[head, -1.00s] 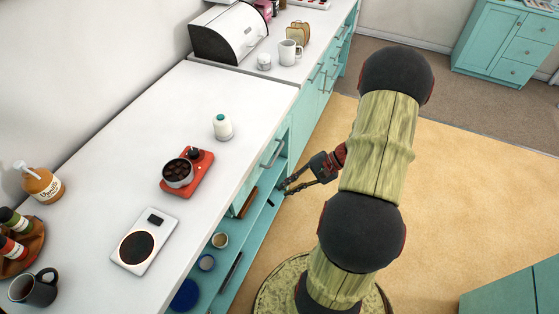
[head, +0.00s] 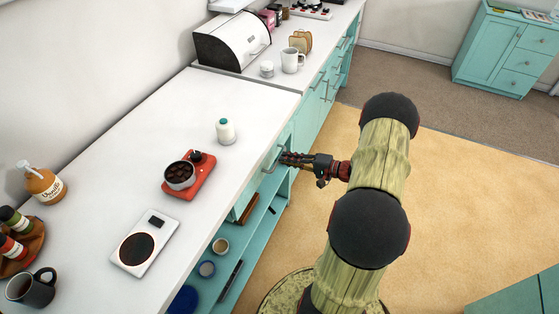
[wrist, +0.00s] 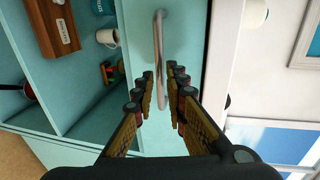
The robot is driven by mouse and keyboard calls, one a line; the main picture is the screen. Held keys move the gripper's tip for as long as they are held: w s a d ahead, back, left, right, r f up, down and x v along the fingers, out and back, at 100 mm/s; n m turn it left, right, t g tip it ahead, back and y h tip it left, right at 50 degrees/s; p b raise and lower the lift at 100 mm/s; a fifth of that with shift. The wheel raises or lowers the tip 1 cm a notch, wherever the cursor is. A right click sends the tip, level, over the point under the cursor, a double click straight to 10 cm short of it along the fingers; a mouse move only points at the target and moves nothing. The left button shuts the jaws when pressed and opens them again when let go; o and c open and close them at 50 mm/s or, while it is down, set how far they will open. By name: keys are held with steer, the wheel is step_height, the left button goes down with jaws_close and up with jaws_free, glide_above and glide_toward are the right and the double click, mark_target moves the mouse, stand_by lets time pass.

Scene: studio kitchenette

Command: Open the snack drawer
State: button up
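The teal drawer (wrist: 190,45) lies under the edge of the white counter, with its front flush. Its long metal bar handle (wrist: 158,38) runs between my fingertips in the wrist view; the handle (head: 271,158) also shows in the head view. My gripper (head: 283,158) is at the drawer front, reaching in from the right. In the wrist view, my gripper (wrist: 161,74) is open, one finger on each side of the handle with gaps visible. I cannot tell whether either finger touches it. No label is visible on the drawer.
Open shelves below hold a wooden box (wrist: 52,25), a white mug (wrist: 107,38) and bowls. The floor (head: 460,200) to the right is clear.

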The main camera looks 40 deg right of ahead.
steer(key=shift+b+x, duration=0.35)
steer(key=shift+x, duration=1.5)
steer(key=shift+c, duration=0.3)
jaws_close()
steer(key=shift+s, duration=0.15)
steer(key=f+b+v, duration=0.1)
steer(key=f+v, duration=0.2)
steer(key=v, duration=1.2)
steer(key=s+f+b+v, duration=0.1)
steer(key=f+v, duration=0.2)
steer(key=v, duration=1.2)
steer(key=shift+s+d+f, duration=0.25)
steer(key=shift+s+d, duration=0.1)
steer(key=shift+d, duration=0.1)
steer(key=shift+o, duration=0.3)
jaws_free()
